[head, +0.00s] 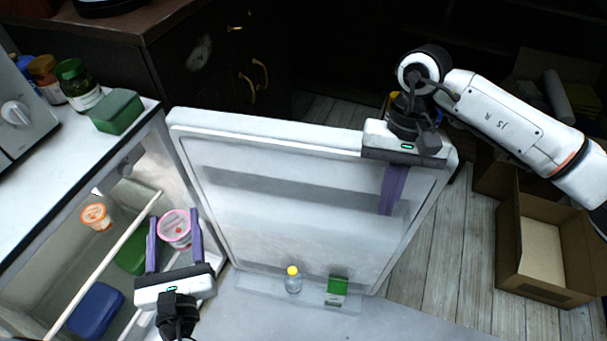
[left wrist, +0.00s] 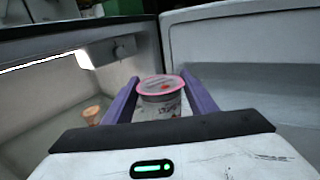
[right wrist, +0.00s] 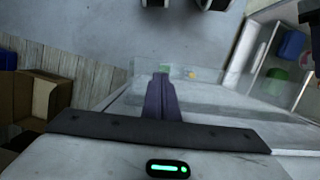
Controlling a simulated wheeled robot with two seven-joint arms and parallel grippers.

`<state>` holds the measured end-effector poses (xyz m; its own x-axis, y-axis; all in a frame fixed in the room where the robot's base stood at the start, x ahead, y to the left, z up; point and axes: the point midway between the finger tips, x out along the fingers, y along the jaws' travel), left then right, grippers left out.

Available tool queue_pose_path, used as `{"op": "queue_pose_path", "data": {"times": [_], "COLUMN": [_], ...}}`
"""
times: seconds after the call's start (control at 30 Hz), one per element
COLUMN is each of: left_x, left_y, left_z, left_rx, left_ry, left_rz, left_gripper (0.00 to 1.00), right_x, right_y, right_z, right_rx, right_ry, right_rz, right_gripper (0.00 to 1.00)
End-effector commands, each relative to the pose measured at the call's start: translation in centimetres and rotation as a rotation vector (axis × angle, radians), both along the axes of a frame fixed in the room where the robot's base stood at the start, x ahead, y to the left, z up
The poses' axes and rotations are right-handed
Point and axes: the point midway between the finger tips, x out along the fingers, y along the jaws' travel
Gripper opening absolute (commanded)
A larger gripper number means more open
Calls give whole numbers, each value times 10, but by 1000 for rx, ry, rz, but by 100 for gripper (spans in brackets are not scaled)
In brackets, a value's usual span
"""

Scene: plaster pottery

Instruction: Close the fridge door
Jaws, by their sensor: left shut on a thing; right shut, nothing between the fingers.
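The fridge door (head: 270,205) stands wide open, with its inner face and shelf towards me. The fridge body (head: 50,270) is at the left, its inside exposed. My left gripper (head: 174,240) is at the fridge opening, shut on a cup with a pink lid (head: 174,227); the cup also shows between the fingers in the left wrist view (left wrist: 160,98). My right gripper (head: 390,205) is at the upper right part of the door, its purple fingers together and pointing down in front of the inner face. The right wrist view shows the shut fingers (right wrist: 162,90) with nothing between them.
The door shelf holds a bottle with a yellow cap (head: 293,280) and a green and white carton (head: 336,291). An orange-lidded cup (head: 96,216) and a blue container (head: 95,308) are in the fridge. Jars and a green box (head: 117,111) stand on top. A cardboard box (head: 540,245) sits right.

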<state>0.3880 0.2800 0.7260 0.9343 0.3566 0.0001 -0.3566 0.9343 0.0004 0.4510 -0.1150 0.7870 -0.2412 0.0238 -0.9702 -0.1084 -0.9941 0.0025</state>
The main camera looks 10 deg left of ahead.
Motion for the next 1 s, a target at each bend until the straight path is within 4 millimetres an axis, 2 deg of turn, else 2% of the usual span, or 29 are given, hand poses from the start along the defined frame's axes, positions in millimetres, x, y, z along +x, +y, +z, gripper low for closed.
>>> {"op": "queue_pose_path", "data": {"times": [0.1, 0.33, 0.5, 1.0], "left_x": [0, 0, 0, 0], "left_y": [0, 0, 0, 0], "left_z": [2, 3, 4, 5], "left_rx": [0, -1, 0, 0], "left_ry": [-1, -1, -1, -1], "left_rz": [0, 0, 0, 0], "left_gripper": [26, 26, 26, 26], "right_x": [-7, -13, -14, -20], "right_y": [1, 2, 2, 1], "right_z": [-22, -49, -54, -54], "right_rx": [0, 2, 3, 3], "right_ry": [4, 1, 0, 1], "right_rz": [0, -1, -2, -27], "right_gripper": [0, 0, 0, 0]}}
